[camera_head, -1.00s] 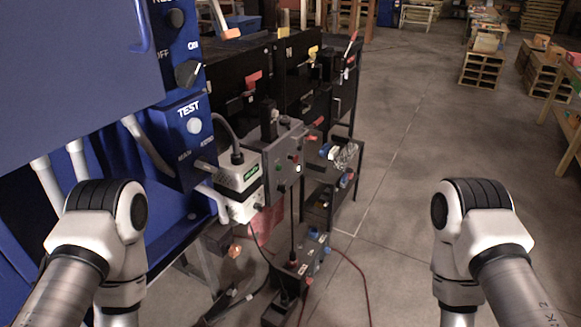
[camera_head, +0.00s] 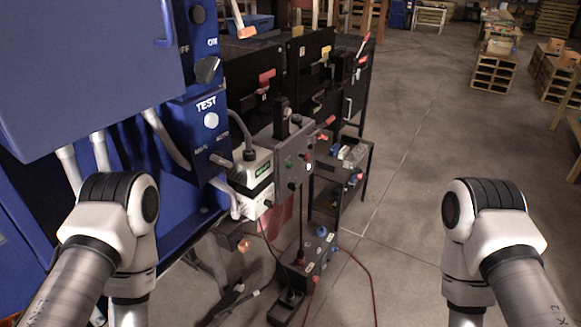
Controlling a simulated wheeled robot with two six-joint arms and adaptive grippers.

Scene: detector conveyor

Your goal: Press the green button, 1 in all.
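A grey control box (camera_head: 294,152) stands in the middle of the view, just right of a white-and-grey unit. A small green button (camera_head: 289,163) appears on the front face of the box, with small red and pale round parts beside it. They are too small to make out well. My two arms show at the lower left and lower right, bent with their far links pointing down out of the picture. Neither gripper is in view. Nothing of mine is seen touching the box.
A blue cabinet (camera_head: 85,70) with a TEST panel (camera_head: 207,119) fills the left side. Black cabinets (camera_head: 262,88) with red and yellow handles stand behind the box. Cables and a low box (camera_head: 309,256) lie on the floor below. The floor (camera_head: 420,150) to the right is open.

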